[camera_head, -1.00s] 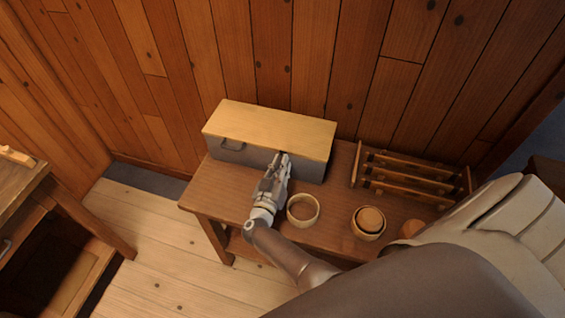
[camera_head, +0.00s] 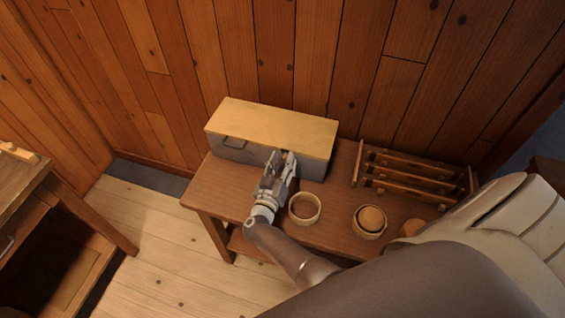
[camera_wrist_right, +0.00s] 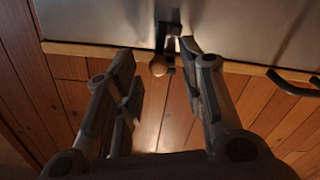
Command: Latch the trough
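The trough is a grey box (camera_head: 312,167) with a flat pale wooden lid (camera_head: 272,125), standing at the back of a brown table against the wall. The lid is down on the box. A dark latch lever with a round wooden knob (camera_wrist_right: 158,68) shows at the trough's front, by the lid edge, in the right wrist view. My right gripper (camera_head: 283,155) is in front of the trough, and its open fingers (camera_wrist_right: 160,55) stand on either side of the knob with gaps visible. In the head view the fingers mostly hide the latch. My left gripper is not in view.
A dark handle (camera_head: 235,143) sticks out from the trough's front, left of my gripper. A round wooden ring or bowl (camera_head: 304,208), another bowl (camera_head: 369,222) holding a round piece, and a slatted rack (camera_head: 412,174) stand to the right. The table's left part is clear.

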